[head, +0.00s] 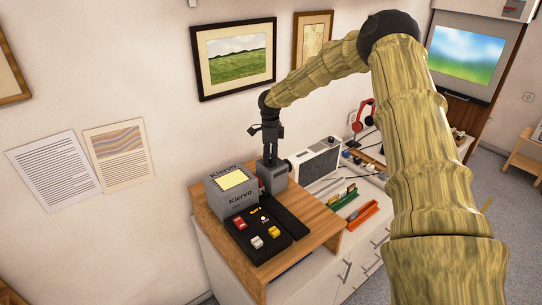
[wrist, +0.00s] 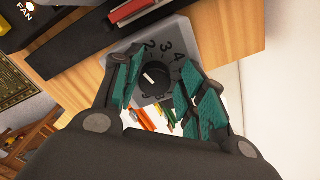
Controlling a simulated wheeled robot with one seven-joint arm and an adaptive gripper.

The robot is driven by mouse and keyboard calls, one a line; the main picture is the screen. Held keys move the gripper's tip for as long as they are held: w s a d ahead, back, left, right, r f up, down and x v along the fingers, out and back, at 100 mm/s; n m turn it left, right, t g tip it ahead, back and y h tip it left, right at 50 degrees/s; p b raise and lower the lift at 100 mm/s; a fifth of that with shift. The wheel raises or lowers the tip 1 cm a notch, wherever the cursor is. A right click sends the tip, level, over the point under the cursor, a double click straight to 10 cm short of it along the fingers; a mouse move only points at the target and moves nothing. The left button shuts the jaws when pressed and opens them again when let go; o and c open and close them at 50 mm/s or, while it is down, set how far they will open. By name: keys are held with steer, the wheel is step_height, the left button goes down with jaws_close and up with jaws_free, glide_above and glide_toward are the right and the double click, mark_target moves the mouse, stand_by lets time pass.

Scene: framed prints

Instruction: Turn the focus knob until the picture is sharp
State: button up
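A black knob (wrist: 154,77) with a white pointer mark sits on a grey numbered dial plate (wrist: 176,32) in the wrist view. The pointer points roughly to the upper left; the digit there is hidden behind a finger. I see no focus label. My gripper (wrist: 158,88) is open, with teal finger pads on both sides of the knob and apparent gaps to it. In the head view, my gripper (head: 269,158) points down at a small grey unit (head: 273,177) beside the grey Kiervo box (head: 230,190). The wall screen (head: 465,54) shows a blurred blue-and-green picture.
A black panel (head: 262,238) with red, white and yellow switches lies in front of the box on the wooden top. Colored tools (head: 362,213), a grey speaker-like box (head: 319,160) and red headphones (head: 363,115) stand to the right. A framed landscape (head: 235,56) hangs behind.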

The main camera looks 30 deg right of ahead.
steer(key=shift+s+d+r, duration=0.15)
steer(key=shift+s+r, duration=0.1)
steer(key=c, duration=0.6)
steer(key=shift+w+r, duration=0.2)
steer(key=shift+r, duration=0.1)
stand_by(0.5)
steer(key=o, duration=1)
steer(key=shift+o, duration=0.2)
steer(key=shift+s+f, duration=0.15)
step_height(320, 180, up, 12)
